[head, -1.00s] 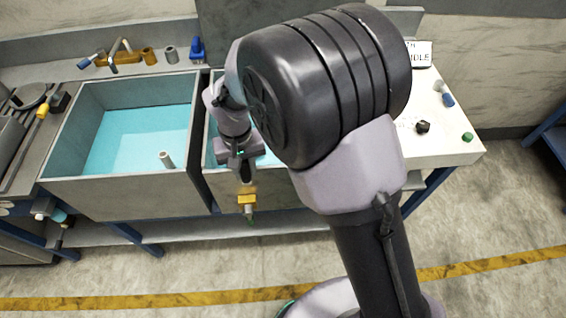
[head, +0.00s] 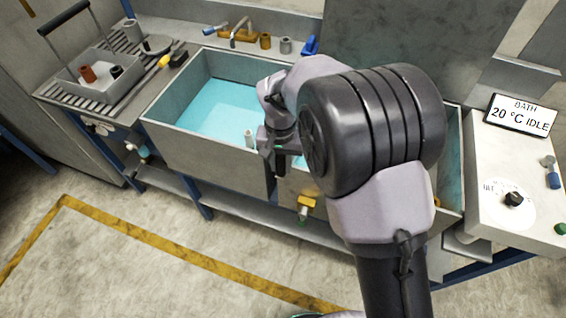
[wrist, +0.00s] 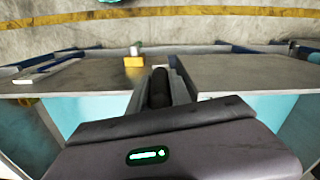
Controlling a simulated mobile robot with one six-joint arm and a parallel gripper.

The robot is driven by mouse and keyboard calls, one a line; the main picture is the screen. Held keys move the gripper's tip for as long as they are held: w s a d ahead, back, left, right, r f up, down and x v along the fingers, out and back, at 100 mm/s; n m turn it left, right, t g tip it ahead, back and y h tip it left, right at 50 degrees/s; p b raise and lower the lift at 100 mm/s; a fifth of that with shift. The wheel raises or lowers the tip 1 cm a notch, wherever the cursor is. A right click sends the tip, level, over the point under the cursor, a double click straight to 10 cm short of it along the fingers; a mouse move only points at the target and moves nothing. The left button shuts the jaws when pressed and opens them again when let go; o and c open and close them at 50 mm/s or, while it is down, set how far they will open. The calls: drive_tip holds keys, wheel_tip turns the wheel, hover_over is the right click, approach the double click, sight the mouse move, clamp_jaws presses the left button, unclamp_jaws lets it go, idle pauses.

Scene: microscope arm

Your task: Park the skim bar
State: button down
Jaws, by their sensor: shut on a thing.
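My gripper (head: 279,142) is at the front rims of the two basins, close to the divider between them. It is shut on a dark rounded handle (head: 281,162), which I take for the skim bar's grip. In the wrist view the dark handle (wrist: 160,88) lies between the grey fingers. The rest of the bar cannot be made out. The left basin (head: 205,148) holds blue liquid and a pale upright cylinder (head: 249,138). The right basin (head: 450,170) is mostly hidden behind my arm.
A wire-handled tray (head: 95,82) stands on the ribbed drainboard at left. A tap (head: 240,35) and small fittings line the back ledge. A yellow valve (head: 306,203) sticks out in front. A control panel (head: 515,190) and bath display (head: 520,116) are at right.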

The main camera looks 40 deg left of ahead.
drive_tip(key=c, duration=1.3)
unclamp_jaws()
drive_tip(key=shift+a+r, duration=0.1)
drive_tip(key=shift+a, duration=0.1)
drive_tip(key=shift+c, duration=0.2)
drive_tip(key=shift+o, duration=0.9)
drive_tip(key=shift+a, duration=0.1)
wheel_tip(320, 180, up, 17)
drive_tip(key=p, duration=0.5)
drive_tip(key=shift+r, duration=0.2)
